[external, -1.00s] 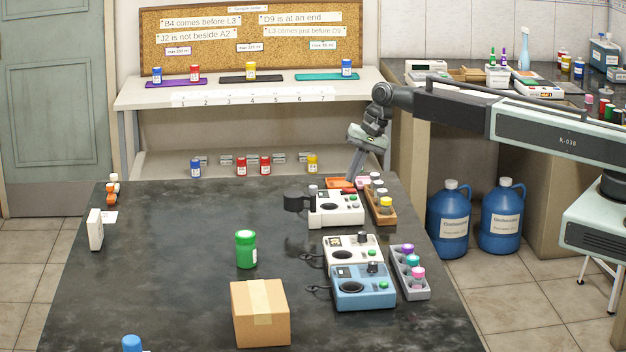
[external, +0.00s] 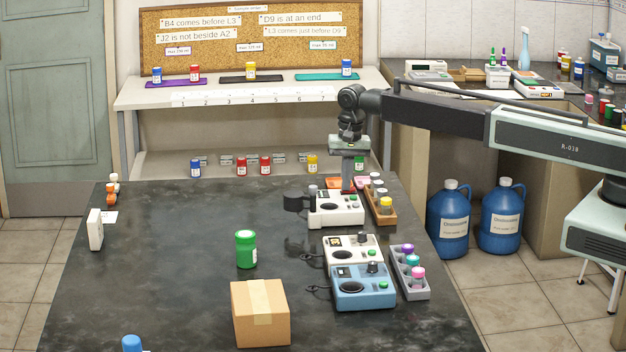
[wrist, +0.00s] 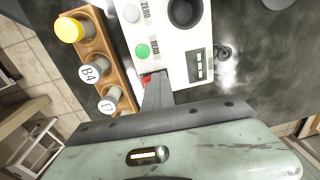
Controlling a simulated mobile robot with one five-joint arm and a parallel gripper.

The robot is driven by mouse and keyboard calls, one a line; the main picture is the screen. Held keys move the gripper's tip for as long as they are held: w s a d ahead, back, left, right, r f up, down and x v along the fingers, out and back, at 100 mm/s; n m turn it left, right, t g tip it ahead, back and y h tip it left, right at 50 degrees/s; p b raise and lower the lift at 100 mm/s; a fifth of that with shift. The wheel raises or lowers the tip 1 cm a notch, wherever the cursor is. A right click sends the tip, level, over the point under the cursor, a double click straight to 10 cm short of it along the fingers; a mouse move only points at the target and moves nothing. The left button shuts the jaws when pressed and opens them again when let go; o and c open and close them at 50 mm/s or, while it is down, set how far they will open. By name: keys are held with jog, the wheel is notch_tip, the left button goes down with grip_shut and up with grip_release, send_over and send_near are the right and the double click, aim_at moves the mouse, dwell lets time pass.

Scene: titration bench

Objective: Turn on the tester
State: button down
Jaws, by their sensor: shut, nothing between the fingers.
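The tester, seemingly the rear white instrument (external: 338,210), stands near the far right of the dark bench. In the wrist view the white instrument (wrist: 170,40) has a dark round well, a grey ZERO button, a green READ button (wrist: 142,51) and a small display (wrist: 197,65). A red switch (wrist: 146,80) sits at its near edge, partly hidden by my fingers. My gripper (external: 346,189) points down at the back edge of this instrument. Its shut, empty fingers show in the wrist view (wrist: 157,80), right beside the red switch; I cannot tell whether they touch it.
A wooden rack (external: 381,206) with capped vials stands close on the right. Another white instrument (external: 352,249), a blue one (external: 362,288) and a grey rack (external: 411,277) stand nearer. A green bottle (external: 246,250) and a cardboard box (external: 261,312) stand left, with bare bench around them.

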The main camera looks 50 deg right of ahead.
aim_at(352, 189)
jog(key=shift+s+a+f, duration=0.1)
jog(key=shift+s+f, duration=0.1)
jog(key=shift+s, duration=0.1)
jog(key=shift+s+d, duration=0.2)
jog(key=shift+s, duration=0.05)
jog(key=shift+s+d+f, duration=0.15)
jog(key=shift+s+d, duration=0.2)
jog(key=shift+d, duration=0.1)
jog(key=shift+w+r+p, duration=0.15)
jog(key=shift+r+p, duration=0.3)
notch_tip(352, 189, up, 14)
jog(key=p, duration=1.3)
jog(key=shift+f+t+p, duration=0.15)
jog(key=shift+t+p, duration=0.25)
jog(key=shift+w, duration=0.1)
